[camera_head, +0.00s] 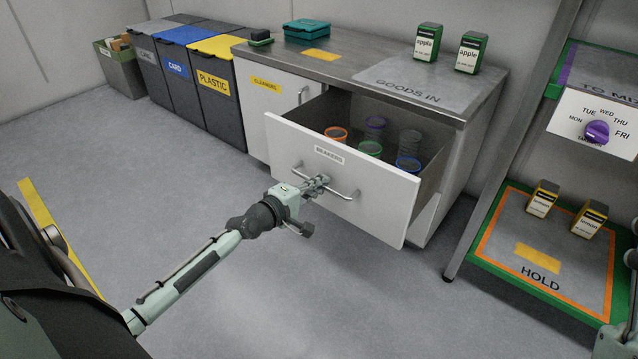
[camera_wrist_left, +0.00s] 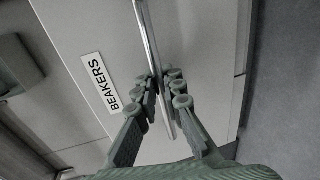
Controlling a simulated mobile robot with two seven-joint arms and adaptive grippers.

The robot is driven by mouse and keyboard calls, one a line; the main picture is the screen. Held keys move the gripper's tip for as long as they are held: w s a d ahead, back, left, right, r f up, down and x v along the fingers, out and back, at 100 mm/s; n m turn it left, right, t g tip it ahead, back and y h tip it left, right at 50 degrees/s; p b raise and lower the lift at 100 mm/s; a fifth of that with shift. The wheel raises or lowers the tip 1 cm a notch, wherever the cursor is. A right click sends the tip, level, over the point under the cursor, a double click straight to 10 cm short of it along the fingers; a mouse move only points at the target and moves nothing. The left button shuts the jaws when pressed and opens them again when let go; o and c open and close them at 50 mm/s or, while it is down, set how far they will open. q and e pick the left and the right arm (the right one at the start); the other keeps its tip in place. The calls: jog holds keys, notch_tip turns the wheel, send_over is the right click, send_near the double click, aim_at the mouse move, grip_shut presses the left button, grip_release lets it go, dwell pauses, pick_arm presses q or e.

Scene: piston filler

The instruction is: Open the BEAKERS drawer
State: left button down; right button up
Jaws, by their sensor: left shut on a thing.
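The BEAKERS drawer (camera_head: 345,170) stands pulled out from the metal-topped cabinet, with its white front and label facing me. Several beakers with coloured rims, such as an orange-rimmed one (camera_head: 336,133), stand inside it. My left gripper (camera_head: 318,183) is shut on the drawer's bar handle (camera_head: 342,194), near the handle's left part. The left wrist view shows the fingers (camera_wrist_left: 163,98) on both sides of the handle bar (camera_wrist_left: 150,45), beside the BEAKERS label (camera_wrist_left: 99,83). Part of my right arm shows at the right edge of the head view, but its gripper is not visible.
Green-capped apple boxes (camera_head: 428,42) and a teal case (camera_head: 306,29) sit on the cabinet top (camera_head: 345,68). Waste bins (camera_head: 217,90) stand to the left. A HOLD shelf (camera_head: 500,247) with yellow-capped boxes is at right. Floor before the drawer is clear.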

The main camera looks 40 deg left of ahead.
pick_arm(q)
jog(key=shift+s, duration=0.45)
pick_arm(e)
jog(key=shift+s, duration=0.35)
pick_arm(q)
jog(key=c, duration=1.6)
grip_release()
jog(key=v, duration=1.2)
